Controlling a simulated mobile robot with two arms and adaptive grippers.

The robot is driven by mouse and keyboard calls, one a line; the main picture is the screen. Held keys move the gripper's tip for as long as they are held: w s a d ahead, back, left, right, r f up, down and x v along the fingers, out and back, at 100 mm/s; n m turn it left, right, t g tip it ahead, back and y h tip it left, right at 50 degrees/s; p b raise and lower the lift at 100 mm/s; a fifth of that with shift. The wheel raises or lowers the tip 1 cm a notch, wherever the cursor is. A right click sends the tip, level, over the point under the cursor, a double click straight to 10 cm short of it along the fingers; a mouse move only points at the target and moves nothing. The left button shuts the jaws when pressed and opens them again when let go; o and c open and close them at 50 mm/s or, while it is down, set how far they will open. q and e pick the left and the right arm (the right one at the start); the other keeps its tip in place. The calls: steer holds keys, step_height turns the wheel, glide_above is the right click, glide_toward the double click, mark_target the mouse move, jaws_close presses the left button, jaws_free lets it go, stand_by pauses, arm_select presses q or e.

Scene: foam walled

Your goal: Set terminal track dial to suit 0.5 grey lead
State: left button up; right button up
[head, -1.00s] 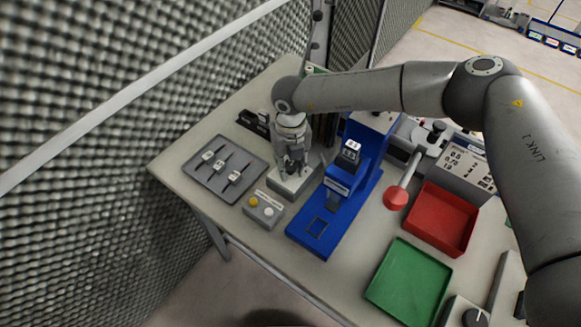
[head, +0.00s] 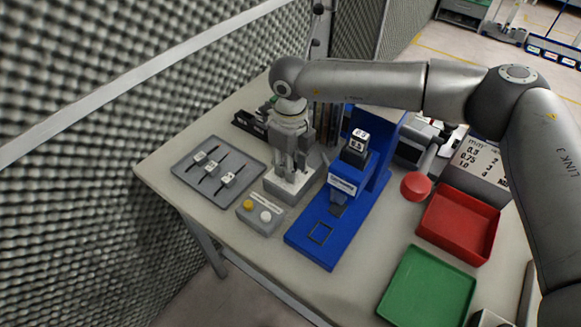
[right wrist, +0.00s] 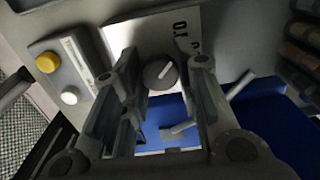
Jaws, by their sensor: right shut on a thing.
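My right gripper (head: 291,165) points down over a small grey box (head: 279,187) on the bench. It is shut on a dark round dial (right wrist: 160,75), which shows between its fingers in the right wrist view. A white pointer mark on the dial slants to the upper right there. A pale plate (right wrist: 143,42) with partly covered lettering lies behind the dial. In the head view my gripper hides the dial. Several leads with white tags lie on a grey tray (head: 190,180) to the left; their tags are too small to read. My left gripper is not in view.
A blue press (head: 325,232) stands right of the grey box. A button box (head: 260,217) with yellow and white buttons sits in front. A red ball-ended lever (head: 415,186), red tray (head: 436,243), green tray (head: 405,304) and size chart (head: 474,165) are farther right.

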stand_by(0.4)
steer(key=o, duration=1)
steer(key=shift+r, duration=0.1)
step_height(320, 180, up, 12)
steer(key=shift+f, duration=0.1)
